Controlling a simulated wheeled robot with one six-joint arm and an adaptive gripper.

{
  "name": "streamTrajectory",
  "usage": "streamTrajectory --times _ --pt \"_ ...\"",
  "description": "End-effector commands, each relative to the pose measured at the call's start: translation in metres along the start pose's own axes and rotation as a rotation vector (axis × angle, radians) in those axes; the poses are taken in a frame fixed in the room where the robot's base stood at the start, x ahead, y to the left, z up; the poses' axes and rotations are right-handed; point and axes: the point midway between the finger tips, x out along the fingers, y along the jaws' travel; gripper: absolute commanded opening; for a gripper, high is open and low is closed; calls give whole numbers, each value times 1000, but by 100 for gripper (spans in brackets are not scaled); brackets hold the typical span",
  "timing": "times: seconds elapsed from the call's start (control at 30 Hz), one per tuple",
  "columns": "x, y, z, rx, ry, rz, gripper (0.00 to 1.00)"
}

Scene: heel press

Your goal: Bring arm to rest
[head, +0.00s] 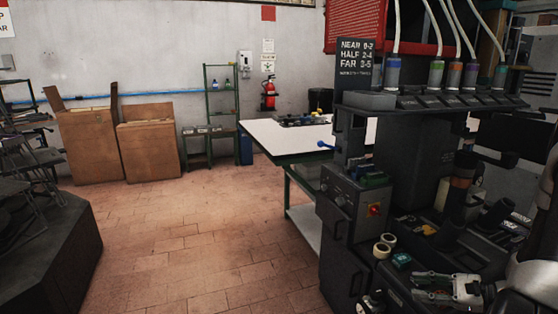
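My gripper (420,286) is at the lower right of the head view, pointing left. Its two fingers look apart, with a dark gap and nothing seen between them. Part of my arm (535,262) shows at the right edge, cut off by the frame. The gripper is in front of the dark heel press machine (340,240), over or near its lower front; I cannot tell whether they touch.
Rolls of tape (383,247) and a red button (374,209) are on the machine near my gripper. A sign (356,58) and several coloured tubes stand above. A white-topped table (265,135) is behind. The tiled floor (185,245) at left is clear.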

Motion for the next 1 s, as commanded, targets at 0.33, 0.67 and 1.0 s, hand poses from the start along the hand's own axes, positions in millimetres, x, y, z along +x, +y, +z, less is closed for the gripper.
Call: streamTrajectory --times 0.33,0.67,1.0 --pt "-61 47 106 -290 135 617 33" --pt "-128 40 184 -765 402 1046 33" --pt "-156 18 271 -1342 639 1206 33"
